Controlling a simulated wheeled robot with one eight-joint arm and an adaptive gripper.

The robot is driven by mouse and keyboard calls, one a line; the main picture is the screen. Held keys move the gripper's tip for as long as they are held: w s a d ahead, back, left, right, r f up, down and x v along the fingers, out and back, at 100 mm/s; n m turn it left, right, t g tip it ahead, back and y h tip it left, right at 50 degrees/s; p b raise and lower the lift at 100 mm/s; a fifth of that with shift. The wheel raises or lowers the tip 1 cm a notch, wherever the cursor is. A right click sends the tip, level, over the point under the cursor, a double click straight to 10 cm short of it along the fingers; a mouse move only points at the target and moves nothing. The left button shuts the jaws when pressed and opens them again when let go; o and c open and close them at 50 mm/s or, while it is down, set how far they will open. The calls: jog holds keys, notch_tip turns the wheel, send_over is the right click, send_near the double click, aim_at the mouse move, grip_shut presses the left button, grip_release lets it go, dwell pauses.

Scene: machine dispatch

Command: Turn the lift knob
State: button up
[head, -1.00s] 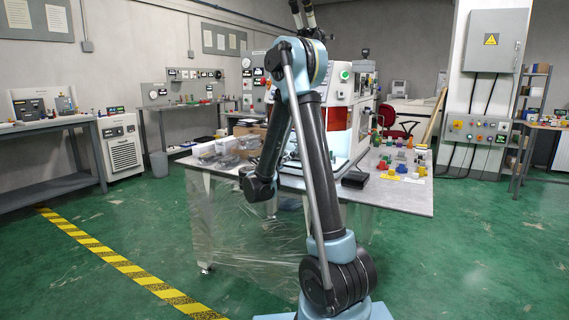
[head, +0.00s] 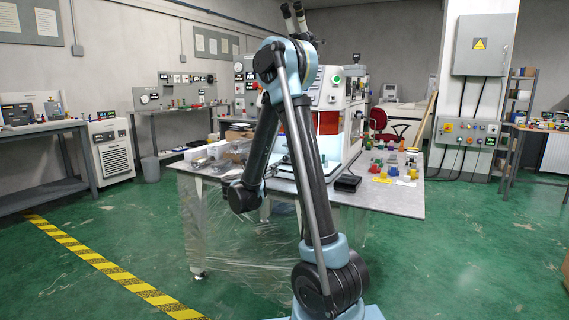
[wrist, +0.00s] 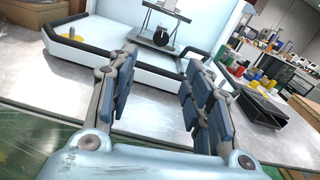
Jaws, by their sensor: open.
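A round black knob with a white mark (wrist: 161,36), which looks like the lift knob, sits at the front of a small raised stand (wrist: 150,12) inside a white machine bay. My gripper (wrist: 156,72) is open and empty in the wrist view. Its blue-padded fingers stand wide apart in front of the bay's edge, short of the knob and not touching it. In the head view the white and orange machine (head: 328,122) stands on the table, partly behind my arm. The knob and my fingertips cannot be made out there.
The bay has a white base with a black rim (wrist: 205,75). A black tray (wrist: 258,105) and several coloured parts (head: 392,165) lie to the right. The grey table (head: 405,203) has a bare front right corner. Green floor is open around it.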

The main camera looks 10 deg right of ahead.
jog(key=shift+m, duration=0.7)
jog(key=x, duration=1.6)
jog(key=shift+w+d+f, duration=0.1)
jog(key=shift+w+d, duration=0.1)
jog(key=shift+w, duration=0.05)
jog(key=c, duration=1.1)
